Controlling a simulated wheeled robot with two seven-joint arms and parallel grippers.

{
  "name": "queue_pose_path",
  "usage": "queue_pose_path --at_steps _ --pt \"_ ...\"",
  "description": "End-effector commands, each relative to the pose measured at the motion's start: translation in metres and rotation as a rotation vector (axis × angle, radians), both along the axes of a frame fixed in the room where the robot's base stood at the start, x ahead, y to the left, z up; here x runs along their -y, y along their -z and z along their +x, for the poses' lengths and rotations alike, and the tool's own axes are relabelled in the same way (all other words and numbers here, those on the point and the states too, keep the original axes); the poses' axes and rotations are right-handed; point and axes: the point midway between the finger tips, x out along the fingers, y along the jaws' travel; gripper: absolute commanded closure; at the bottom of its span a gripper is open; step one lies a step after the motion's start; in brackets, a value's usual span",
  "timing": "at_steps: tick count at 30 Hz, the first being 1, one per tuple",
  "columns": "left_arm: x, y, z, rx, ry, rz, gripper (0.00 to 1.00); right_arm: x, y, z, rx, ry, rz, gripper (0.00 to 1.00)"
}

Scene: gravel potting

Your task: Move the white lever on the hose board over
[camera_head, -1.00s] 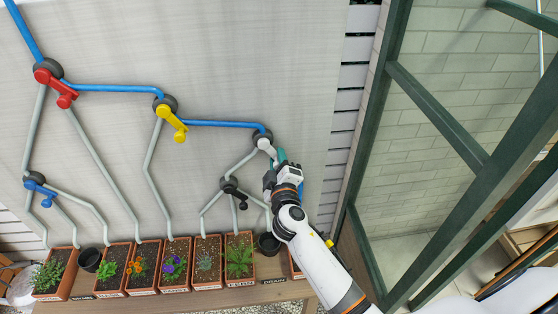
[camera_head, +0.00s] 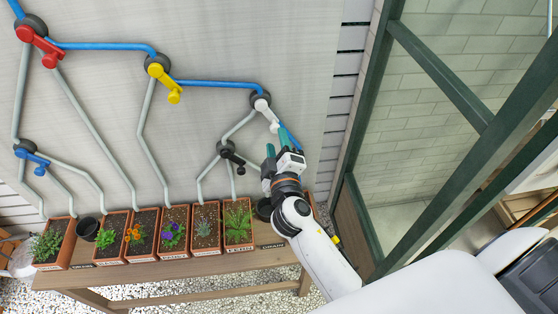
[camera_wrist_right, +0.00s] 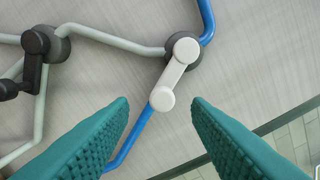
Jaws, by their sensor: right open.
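The white lever (camera_head: 266,108) is on a dark round valve at the right end of the upper blue hose on the board. It points down and to the right. In the right wrist view the white lever (camera_wrist_right: 175,72) points down-left, along a blue hose section. My right gripper (camera_head: 277,146) is open, with teal fingers, just below the lever in the head view. In the right wrist view the fingertips (camera_wrist_right: 160,106) are on either side of the lever's knob end, with gaps, and nothing is gripped. My left gripper is out of view.
The board also carries a red lever (camera_head: 40,47), a yellow lever (camera_head: 165,83), a blue lever (camera_head: 31,157) and a black lever (camera_head: 231,155). Several planters stand on a wooden bench (camera_head: 170,272) below. A green frame (camera_head: 362,140) stands to the right.

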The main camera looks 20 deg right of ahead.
Motion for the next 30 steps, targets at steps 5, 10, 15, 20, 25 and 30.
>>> queue_pose_path --at_steps 5,10,15,20,25,30 --pt "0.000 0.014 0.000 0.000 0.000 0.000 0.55 -0.010 0.003 -0.030 -0.001 0.000 0.001 0.56" --pt "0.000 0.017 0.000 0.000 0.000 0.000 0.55 -0.013 0.001 -0.042 -0.001 -0.001 -0.001 0.56" --pt "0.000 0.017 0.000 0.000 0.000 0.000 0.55 -0.014 0.000 -0.044 0.000 -0.001 -0.001 0.56" --pt "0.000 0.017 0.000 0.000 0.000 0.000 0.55 -0.014 0.000 -0.044 0.000 -0.001 -0.001 0.56" --pt "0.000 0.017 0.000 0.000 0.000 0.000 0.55 -0.014 0.000 -0.044 0.001 -0.002 -0.001 0.56" --pt "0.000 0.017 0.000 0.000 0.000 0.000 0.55 -0.003 0.011 -0.053 -0.047 0.035 0.068 0.56"
